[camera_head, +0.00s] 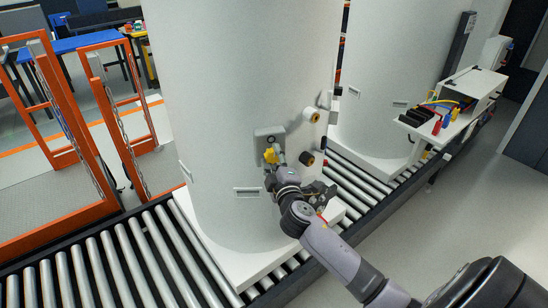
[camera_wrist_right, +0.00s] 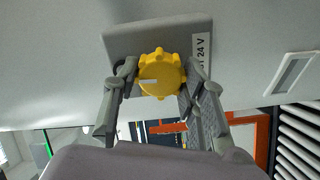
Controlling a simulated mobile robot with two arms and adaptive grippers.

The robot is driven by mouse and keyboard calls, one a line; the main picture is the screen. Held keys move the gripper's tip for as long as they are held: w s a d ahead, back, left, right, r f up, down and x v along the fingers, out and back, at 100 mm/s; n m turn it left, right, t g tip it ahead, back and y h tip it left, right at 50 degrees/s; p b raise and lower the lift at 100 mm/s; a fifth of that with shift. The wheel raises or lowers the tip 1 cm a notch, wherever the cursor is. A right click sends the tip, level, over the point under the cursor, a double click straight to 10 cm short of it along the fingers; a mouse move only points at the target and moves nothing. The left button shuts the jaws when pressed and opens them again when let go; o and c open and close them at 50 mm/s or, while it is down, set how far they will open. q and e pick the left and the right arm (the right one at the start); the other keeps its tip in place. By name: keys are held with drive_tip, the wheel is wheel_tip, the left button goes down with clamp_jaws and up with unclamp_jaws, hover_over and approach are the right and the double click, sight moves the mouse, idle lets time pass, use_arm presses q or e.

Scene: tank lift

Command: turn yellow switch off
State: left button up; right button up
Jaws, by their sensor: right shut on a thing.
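The yellow switch (camera_head: 270,156) is a round ridged knob on a grey box (camera_head: 265,136) fixed to the white tank (camera_head: 240,90). In the right wrist view the yellow switch (camera_wrist_right: 160,74) carries a pale mark pointing left, and the grey plate (camera_wrist_right: 125,40) behind it has a label reading about 24 V. My right gripper (camera_head: 275,170) is at the switch. In the wrist view the fingers of my right gripper (camera_wrist_right: 155,82) stand on either side of the knob, shut on it. My left gripper is not in view.
Black and white round fittings (camera_head: 306,158) stick out of the tank right of the switch. A roller conveyor (camera_head: 110,260) runs under the tank. Orange frames (camera_head: 75,120) stand at left. A second tank and a white cart (camera_head: 460,100) with cables stand at right.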

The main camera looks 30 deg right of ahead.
drive_tip(key=shift+n, duration=0.6)
drive_tip(key=o, duration=1.2)
drive_tip(key=shift+c, duration=0.2)
drive_tip(key=v, duration=1.2)
